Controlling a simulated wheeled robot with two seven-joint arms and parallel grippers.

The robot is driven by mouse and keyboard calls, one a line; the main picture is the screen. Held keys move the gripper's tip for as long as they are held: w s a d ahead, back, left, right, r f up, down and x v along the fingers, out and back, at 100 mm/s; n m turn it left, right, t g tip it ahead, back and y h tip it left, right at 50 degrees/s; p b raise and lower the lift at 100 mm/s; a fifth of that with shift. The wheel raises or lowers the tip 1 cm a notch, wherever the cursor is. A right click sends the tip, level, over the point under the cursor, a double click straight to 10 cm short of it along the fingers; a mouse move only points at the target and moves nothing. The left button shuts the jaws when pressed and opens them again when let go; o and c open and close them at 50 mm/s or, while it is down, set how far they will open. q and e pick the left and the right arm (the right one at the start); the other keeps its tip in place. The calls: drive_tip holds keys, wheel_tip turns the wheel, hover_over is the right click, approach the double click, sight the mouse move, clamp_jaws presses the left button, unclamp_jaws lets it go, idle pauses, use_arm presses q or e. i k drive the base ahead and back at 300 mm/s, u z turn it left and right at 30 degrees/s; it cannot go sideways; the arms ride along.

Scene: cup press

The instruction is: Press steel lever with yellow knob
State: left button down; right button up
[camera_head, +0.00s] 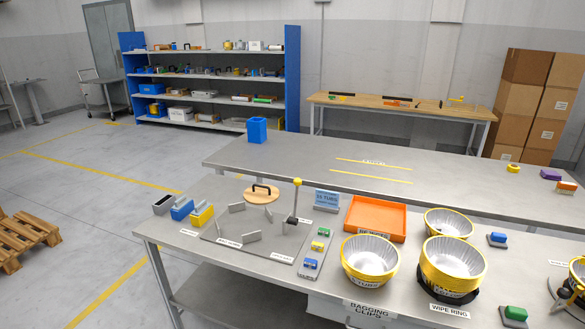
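A thin steel lever (295,202) stands nearly upright on a grey plate on the near table. A round yellow knob (297,182) sits on its top end. The lever's foot is at a small dark block near the plate's right side. Neither of my grippers shows in the head view, and nothing touches the lever.
Upright metal plates (251,236) stand around the lever's base plate. A wooden disc with a black handle (262,194) lies behind them. A blue sign (327,200), an orange tray (376,218) and metal tubs with yellow rims (370,262) stand to the right.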

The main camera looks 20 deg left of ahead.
sight(297, 182)
drive_tip(key=u, duration=2)
drive_tip(key=i, duration=1.65)
drive_tip(key=z, duration=3.05)
